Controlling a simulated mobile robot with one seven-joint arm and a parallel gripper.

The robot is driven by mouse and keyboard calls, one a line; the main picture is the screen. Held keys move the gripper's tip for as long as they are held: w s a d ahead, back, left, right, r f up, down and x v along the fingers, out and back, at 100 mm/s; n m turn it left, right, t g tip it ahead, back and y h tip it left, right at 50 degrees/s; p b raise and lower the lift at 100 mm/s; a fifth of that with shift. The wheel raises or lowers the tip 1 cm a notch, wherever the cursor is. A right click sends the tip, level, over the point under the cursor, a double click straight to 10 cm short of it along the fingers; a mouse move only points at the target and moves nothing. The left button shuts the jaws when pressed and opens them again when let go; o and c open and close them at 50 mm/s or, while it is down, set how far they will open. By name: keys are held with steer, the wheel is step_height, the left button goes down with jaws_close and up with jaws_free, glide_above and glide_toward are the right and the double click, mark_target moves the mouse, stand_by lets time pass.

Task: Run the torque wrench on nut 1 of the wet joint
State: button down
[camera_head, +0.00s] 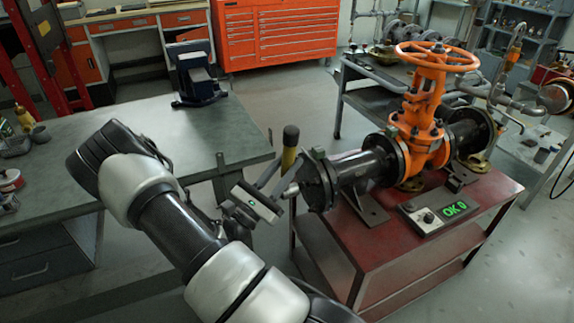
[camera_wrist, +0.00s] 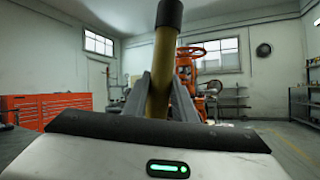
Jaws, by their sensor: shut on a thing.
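The torque wrench (camera_head: 289,158) has a yellow-brown shaft and a black grip on top, and stands nearly upright. My gripper (camera_head: 279,174) is shut on its shaft, just left of the pipe's left end. In the wrist view the wrench (camera_wrist: 162,62) rises between the two fingers (camera_wrist: 160,97), tilted slightly right. A pale metal tip (camera_head: 290,190) shows below the grip, close to the black end flange (camera_head: 318,182); whether it sits on a nut cannot be told. The orange gate valve (camera_head: 430,110) stands between black flanged pipes. Nut 1 cannot be singled out.
The valve assembly stands on a red cart (camera_head: 345,235). A box with a green "OK 0" display (camera_head: 440,212) lies at its front. A grey-green workbench (camera_head: 130,140) with a vise (camera_head: 196,75) is at left. Pipework and shelves stand behind right.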

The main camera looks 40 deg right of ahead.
steer(key=shift+r, duration=0.15)
steer(key=shift+s+d, duration=0.3)
steer(key=shift+d, duration=0.6)
steer(key=shift+s+d, duration=0.3)
steer(key=shift+d, duration=0.6)
steer(key=shift+s+d+p, duration=0.2)
steer(key=shift+s+d, duration=0.05)
steer(key=shift+d, duration=0.55)
steer(key=shift+s+d+p, duration=0.2)
steer(key=shift+s+d, duration=0.05)
steer(key=shift+d, duration=0.5)
steer(key=shift+s+d+p, duration=0.15)
steer(key=shift+d+p, duration=0.15)
steer(key=shift+a, duration=0.3)
stand_by(0.8)
steer(key=shift+w+a+p, duration=0.15)
steer(key=shift+w+a, duration=0.1)
steer(key=shift+a, duration=0.4)
steer(key=shift+w+a+p, duration=0.2)
steer(key=shift+w+a, duration=0.05)
steer(key=shift+a, duration=0.45)
steer(key=shift+w+a+p, duration=0.15)
steer(key=shift+w+a, duration=0.1)
steer(key=shift+a, duration=0.4)
